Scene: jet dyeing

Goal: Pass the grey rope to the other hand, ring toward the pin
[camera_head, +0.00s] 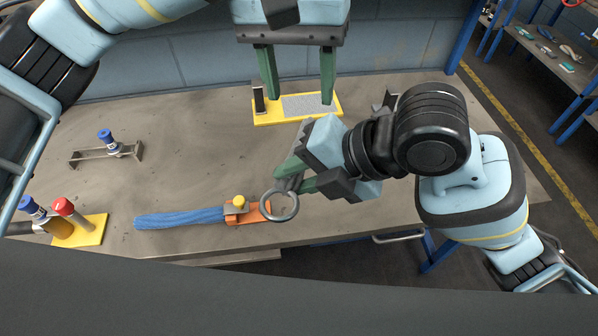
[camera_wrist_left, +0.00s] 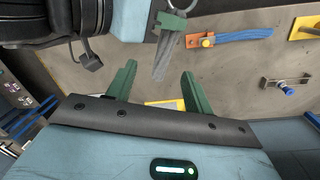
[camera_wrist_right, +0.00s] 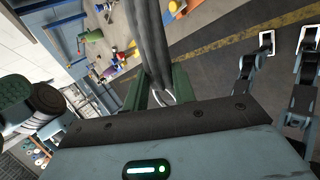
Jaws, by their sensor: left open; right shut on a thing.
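My right gripper (camera_head: 300,180) is shut on the grey rope near its metal ring (camera_head: 279,206). In the head view the ring sticks out toward the lower left, beside the orange block (camera_head: 256,212) with a yellow-topped pin (camera_head: 240,202); most of the rope is hidden there. The rope (camera_wrist_right: 148,45) shows beyond the fingers in the right wrist view. My left gripper (camera_head: 298,88) is open and empty above the back of the bench. In the left wrist view the rope's free part (camera_wrist_left: 163,58) points between my left fingers (camera_wrist_left: 156,88), apart from them.
A blue rope (camera_head: 180,218) lies left of the orange block. A yellow plate with a grey pad (camera_head: 305,106) is under my left gripper. The bench middle is clear.

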